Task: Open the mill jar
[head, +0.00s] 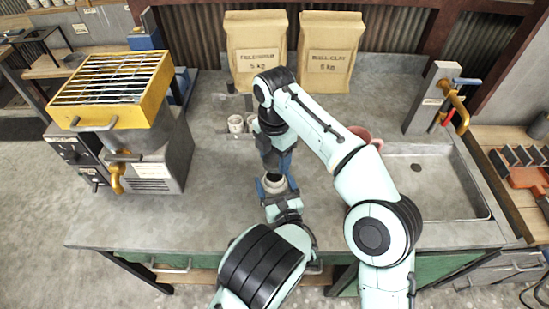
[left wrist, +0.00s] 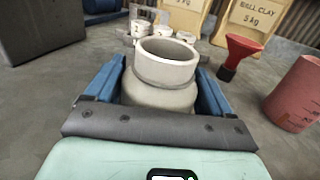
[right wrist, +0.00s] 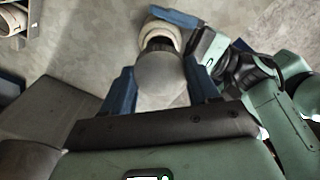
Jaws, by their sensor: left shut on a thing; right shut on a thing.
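The mill jar (head: 274,184) is a pale grey pot on the bench. In the left wrist view the jar (left wrist: 163,85) stands upright, its round mouth uncovered and hollow. My left gripper (head: 279,193) is shut around the jar's body, with blue fingers on both sides (left wrist: 163,92). My right gripper (head: 278,168) points down above the jar. In the right wrist view it (right wrist: 163,88) is shut on the round grey lid (right wrist: 161,78), held apart from the jar (right wrist: 160,36). The lid is mostly hidden in the head view and not seen in the left wrist view.
Two clay bags (head: 256,48) (head: 328,50) stand at the back. White cups (left wrist: 161,34), a red funnel (left wrist: 240,55) and a reddish container (left wrist: 297,95) stand beyond the jar. A yellow-topped machine (head: 115,82) is left, a sink (head: 435,190) right. The bench's front left is clear.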

